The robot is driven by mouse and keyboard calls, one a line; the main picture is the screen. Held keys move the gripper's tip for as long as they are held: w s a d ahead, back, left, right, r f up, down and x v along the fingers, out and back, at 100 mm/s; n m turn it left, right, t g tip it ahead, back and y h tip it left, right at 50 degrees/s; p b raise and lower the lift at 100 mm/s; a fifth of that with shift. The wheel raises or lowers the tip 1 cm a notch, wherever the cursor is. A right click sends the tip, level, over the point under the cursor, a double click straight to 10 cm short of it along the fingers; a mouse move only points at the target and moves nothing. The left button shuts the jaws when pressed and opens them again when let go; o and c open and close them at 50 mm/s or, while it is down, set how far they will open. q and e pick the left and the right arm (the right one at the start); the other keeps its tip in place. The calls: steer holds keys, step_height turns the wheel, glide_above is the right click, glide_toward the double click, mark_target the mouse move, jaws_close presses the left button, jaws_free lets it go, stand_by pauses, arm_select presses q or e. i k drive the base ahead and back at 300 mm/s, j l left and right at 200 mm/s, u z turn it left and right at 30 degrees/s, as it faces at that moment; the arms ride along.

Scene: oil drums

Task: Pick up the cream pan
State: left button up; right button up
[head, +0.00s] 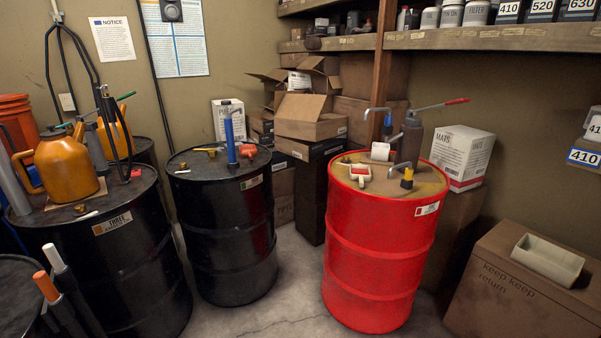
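The cream pan (548,261) is a pale, shallow, rectangular open tray with raised walls. The pan looks empty and lies near the right part of the box top. Nothing touches it apart from the box. Neither of my grippers shows in the head view.
A red drum (372,255) with a pump and small items on top stands left of the box. Black drums (225,225) stand further left. A shelf (500,38) with cans runs above. Grey floor (290,310) is clear between the drums.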

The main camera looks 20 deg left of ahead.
mark_target(359, 172)
steer(key=i+u, duration=0.2)
steer(key=i, duration=0.3)
steer(key=i+l+u, duration=0.2)
steer(key=i, duration=0.3)
steer(key=i+l+u, duration=0.15)
steer(key=i, duration=0.3)
